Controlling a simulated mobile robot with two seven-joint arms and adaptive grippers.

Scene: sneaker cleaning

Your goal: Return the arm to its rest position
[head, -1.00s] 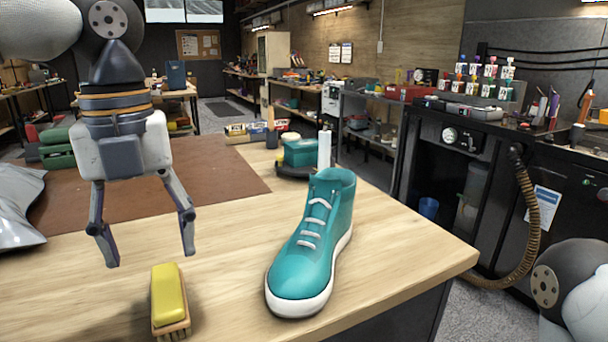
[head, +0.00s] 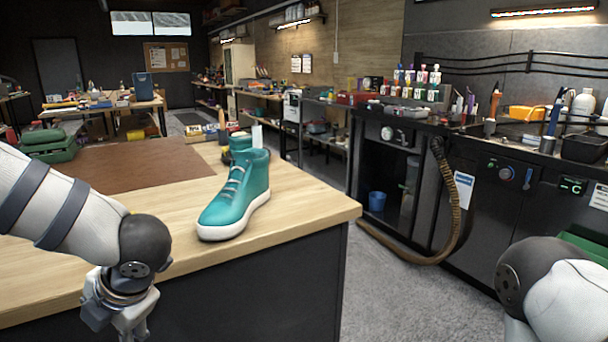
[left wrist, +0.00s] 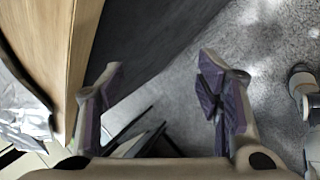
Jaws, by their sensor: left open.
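My left gripper (left wrist: 160,85) is open and empty in the left wrist view, its two fingers apart beside the table's dark side panel, with grey floor below. In the head view my left arm comes in from the left and bends down at the lower left, and the fingers are out of the picture. The teal sneaker (head: 237,197) with white laces and sole stands upright on the wooden table (head: 285,225), apart from the arm. The yellow brush does not show now. My right arm shows at the lower right, but its gripper is out of view.
A brown mat (head: 120,170) covers the table's back left, with green boxes (head: 45,145) beyond it. A black workbench (head: 480,200) with a brown hose (head: 450,200) stands at right. Grey floor (head: 375,290) lies clear between the table and the bench.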

